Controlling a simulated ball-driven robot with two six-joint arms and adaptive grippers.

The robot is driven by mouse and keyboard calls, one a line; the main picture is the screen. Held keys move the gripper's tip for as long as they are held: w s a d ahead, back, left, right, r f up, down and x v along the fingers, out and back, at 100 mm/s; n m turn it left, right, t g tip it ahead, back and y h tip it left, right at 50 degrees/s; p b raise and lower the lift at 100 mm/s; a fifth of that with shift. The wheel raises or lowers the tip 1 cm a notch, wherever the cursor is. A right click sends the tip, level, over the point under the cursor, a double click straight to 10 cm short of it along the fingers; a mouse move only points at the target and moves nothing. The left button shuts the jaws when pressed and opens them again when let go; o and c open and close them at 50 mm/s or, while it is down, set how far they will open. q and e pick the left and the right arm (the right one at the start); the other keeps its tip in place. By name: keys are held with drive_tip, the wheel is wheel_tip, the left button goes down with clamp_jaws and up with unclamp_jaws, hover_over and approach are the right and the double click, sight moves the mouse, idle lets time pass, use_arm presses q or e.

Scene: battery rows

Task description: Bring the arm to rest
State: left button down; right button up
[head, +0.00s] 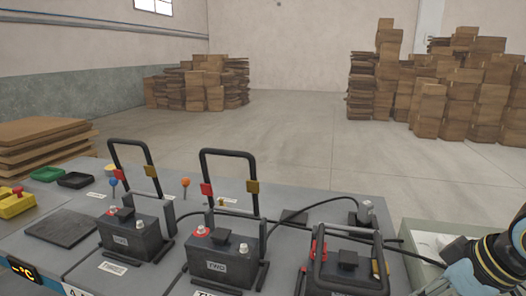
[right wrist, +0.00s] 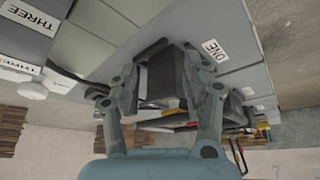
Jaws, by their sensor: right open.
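My right arm (head: 490,262) comes in at the lower right edge of the head view, beside the bench and right of the batteries. In the right wrist view my right gripper (right wrist: 172,72) is open, its two fingers spread. A dark block shows between and beyond the fingers; I cannot tell how far off it is. A label reading ONE (right wrist: 212,50) is just beyond the right finger. My left gripper is in neither view.
Three dark batteries stand in a row: left (head: 145,238), middle marked TWO (head: 232,267), right (head: 345,274). The left and middle handles stand tall; the right one's looks lower. A cable runs behind. Cardboard stacks (head: 430,100) stand far off across open floor.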

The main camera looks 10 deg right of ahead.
drive_tip(key=shift+m+h, duration=0.4)
drive_tip(key=s+a, duration=0.1)
drive_tip(key=s, duration=0.1)
drive_tip(key=s+a, duration=0.2)
drive_tip(key=s+a+f, duration=0.1)
drive_tip(key=s+a, duration=0.1)
drive_tip(key=shift+a, duration=0.15)
drive_tip(key=s+a+r+m+g+h, duration=0.1)
drive_tip(key=s+a+r+m+h, duration=0.15)
drive_tip(key=s, duration=0.45)
wheel_tip(320, 180, down, 30)
drive_tip(key=s+d+g+b, duration=0.2)
drive_tip(key=d, duration=0.1)
drive_tip(key=s+f+g+b, duration=0.1)
drive_tip(key=s+f+b, duration=0.1)
drive_tip(key=s+f, duration=1.5)
drive_tip(key=shift+s+d+y, duration=0.4)
drive_tip(key=shift+s+y, duration=0.05)
drive_tip(key=shift+s, duration=0.15)
